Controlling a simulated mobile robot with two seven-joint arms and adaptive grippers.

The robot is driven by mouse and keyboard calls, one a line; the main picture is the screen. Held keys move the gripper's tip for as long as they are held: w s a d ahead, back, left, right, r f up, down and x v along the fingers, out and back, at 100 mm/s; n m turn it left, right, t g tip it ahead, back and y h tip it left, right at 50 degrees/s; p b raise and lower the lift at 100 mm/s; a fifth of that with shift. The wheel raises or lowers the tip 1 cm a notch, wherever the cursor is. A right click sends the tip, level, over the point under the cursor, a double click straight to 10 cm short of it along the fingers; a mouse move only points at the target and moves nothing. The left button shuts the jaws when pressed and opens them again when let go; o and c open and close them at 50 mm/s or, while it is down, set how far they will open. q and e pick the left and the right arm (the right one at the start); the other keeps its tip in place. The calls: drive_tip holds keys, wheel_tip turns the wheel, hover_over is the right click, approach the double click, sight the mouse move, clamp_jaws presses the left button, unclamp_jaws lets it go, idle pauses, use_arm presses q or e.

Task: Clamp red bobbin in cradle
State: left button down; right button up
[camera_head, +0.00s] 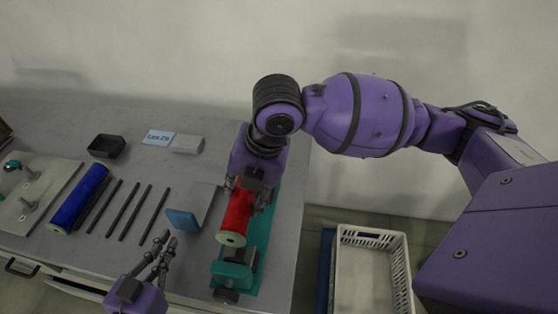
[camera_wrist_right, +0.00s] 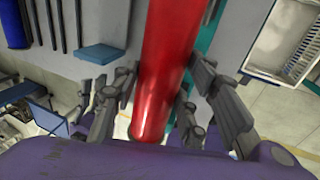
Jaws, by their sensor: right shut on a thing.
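The red bobbin (camera_head: 237,212) has a pale end face and lies lengthwise above the teal cradle (camera_head: 236,270) on the bench's right side. My right gripper (camera_head: 254,192) is shut on the red bobbin, reaching it from above and behind. In the right wrist view the bobbin (camera_wrist_right: 166,55) runs between the two fingers of the gripper (camera_wrist_right: 165,112). Whether the bobbin rests in the cradle or is held just above it cannot be told. My left gripper (camera_head: 166,242) is empty, its fingers apart, near the bench's front edge, left of the cradle.
A blue roll (camera_head: 79,198) and several dark rods (camera_head: 123,211) lie on the left. A blue-faced block (camera_head: 184,220) stands close left of the bobbin. A black tray (camera_head: 106,146) and a grey box (camera_head: 187,144) sit behind. A white basket (camera_head: 367,273) stands right of the bench.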

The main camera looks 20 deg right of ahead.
sight(180, 219)
use_arm(q)
drive_tip(key=shift+r+x, duration=0.15)
drive_tip(key=shift+x, duration=0.6)
drive_tip(key=shift+r+x, duration=0.15)
drive_tip(key=shift+x, duration=0.6)
use_arm(e)
drive_tip(key=shift+w+r, duration=0.1)
drive_tip(key=shift+r, duration=0.05)
use_arm(q)
drive_tip(key=shift+w+d, duration=0.15)
drive_tip(key=shift+w, duration=0.05)
drive_tip(key=shift+r+x, duration=0.2)
drive_tip(key=shift+x, duration=0.6)
drive_tip(key=shift+r+x, duration=0.2)
drive_tip(key=shift+x, duration=0.6)
drive_tip(key=shift+r+x, duration=0.2)
drive_tip(key=shift+x, duration=0.65)
drive_tip(key=shift+w, duration=0.1)
use_arm(e)
wheel_tip(180, 219, down, 6)
idle(0.4)
drive_tip(key=shift+f, duration=1.4)
drive_tip(key=o, duration=1.4)
